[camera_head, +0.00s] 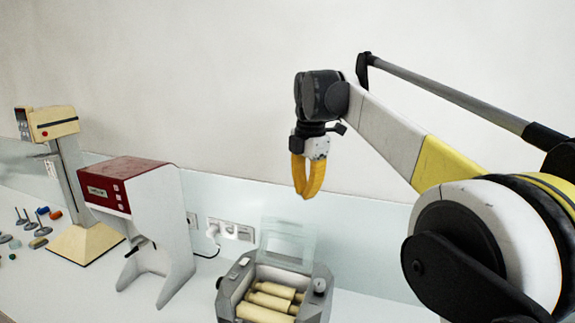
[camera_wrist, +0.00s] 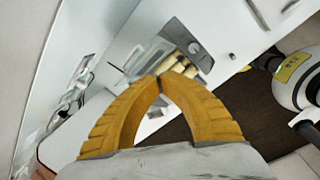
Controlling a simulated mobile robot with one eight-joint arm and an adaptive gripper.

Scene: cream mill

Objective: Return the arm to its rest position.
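My gripper (camera_head: 306,194) hangs with its yellow fingers pointing down, in the air above and behind the roller machine in the head view. In the wrist view the two curved yellow fingers of my gripper (camera_wrist: 160,80) meet at their tips. Nothing shows between them. The arm reaches in from the right, with a white and yellow link raised over the counter. The grey roller machine (camera_head: 226,298) with cream rollers and a clear raised lid stands on the counter below. It also shows beyond the fingertips in the wrist view (camera_wrist: 196,50).
A red-topped white machine (camera_head: 130,178) and a cream stand machine (camera_head: 56,122) stand to the left on the white counter. Several small tools (camera_head: 32,226) lie at the far left. A wall socket (camera_head: 232,230) has a plugged cable. The air around my gripper is clear.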

